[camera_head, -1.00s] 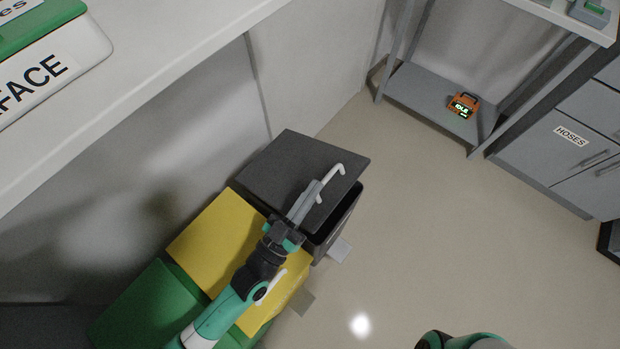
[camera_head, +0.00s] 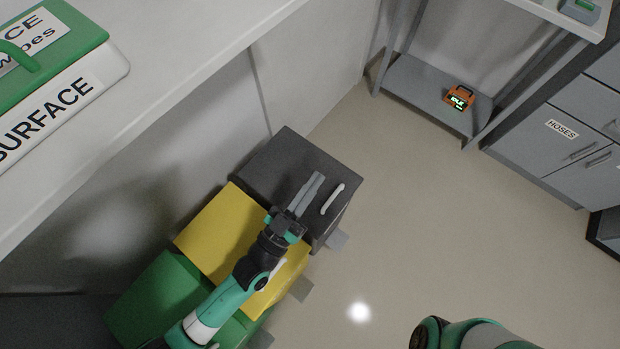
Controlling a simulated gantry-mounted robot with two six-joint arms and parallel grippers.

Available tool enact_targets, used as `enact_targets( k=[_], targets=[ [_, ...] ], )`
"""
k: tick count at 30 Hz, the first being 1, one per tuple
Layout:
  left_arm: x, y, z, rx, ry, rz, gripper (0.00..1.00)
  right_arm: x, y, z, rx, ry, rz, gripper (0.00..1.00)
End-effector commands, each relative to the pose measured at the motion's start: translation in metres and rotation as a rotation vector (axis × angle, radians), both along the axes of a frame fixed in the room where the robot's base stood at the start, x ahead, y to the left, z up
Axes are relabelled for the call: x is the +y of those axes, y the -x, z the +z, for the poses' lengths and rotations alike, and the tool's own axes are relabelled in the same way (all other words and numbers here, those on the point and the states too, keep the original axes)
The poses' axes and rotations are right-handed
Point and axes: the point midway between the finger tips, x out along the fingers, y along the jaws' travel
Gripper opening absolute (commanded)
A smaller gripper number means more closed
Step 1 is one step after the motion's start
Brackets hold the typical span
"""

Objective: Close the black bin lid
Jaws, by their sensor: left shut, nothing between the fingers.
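The black bin (camera_head: 338,218) stands on the floor at the far end of a row of bins. Its dark lid (camera_head: 290,165) lies down flush on the bin, with no gap showing along the front edge. A white bar handle (camera_head: 333,199) is on the lid near its front edge. My left gripper (camera_head: 317,178) is shut and empty, over the lid just left of the handle. I cannot tell whether its fingertips touch the lid. My right gripper is out of view; only part of my right arm shows at the bottom edge.
A yellow bin (camera_head: 215,232) and a green bin (camera_head: 160,295) stand beside the black bin, under my left arm. A white counter (camera_head: 190,75) runs above on the left. A grey shelf (camera_head: 415,90) holds an orange device (camera_head: 459,97). The floor at right is clear.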

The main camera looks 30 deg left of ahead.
Motion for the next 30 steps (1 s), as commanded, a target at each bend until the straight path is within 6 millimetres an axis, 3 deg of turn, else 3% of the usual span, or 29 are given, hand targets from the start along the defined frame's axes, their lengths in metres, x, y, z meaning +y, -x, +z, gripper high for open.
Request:
enact_targets(
  k=[1,6,12,26,29,30],
  targets=[
    [0.005,0.017,-0.012,0.011,-0.003,0.001,0.00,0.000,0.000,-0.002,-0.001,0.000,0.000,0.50],
    [0.015,0.058,-0.026,0.009,-0.003,0.001,0.00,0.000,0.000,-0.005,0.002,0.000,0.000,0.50],
    [0.022,0.085,-0.035,0.005,-0.002,0.001,0.00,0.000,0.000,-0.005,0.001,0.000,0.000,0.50],
    [0.024,0.090,-0.035,0.003,-0.001,0.001,0.00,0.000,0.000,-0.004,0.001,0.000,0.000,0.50],
    [0.025,0.089,-0.020,0.000,0.000,0.006,0.00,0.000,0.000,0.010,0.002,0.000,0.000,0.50],
    [0.026,0.084,-0.003,-0.014,0.003,0.012,0.00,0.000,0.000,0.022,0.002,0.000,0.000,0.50]
  ],
)
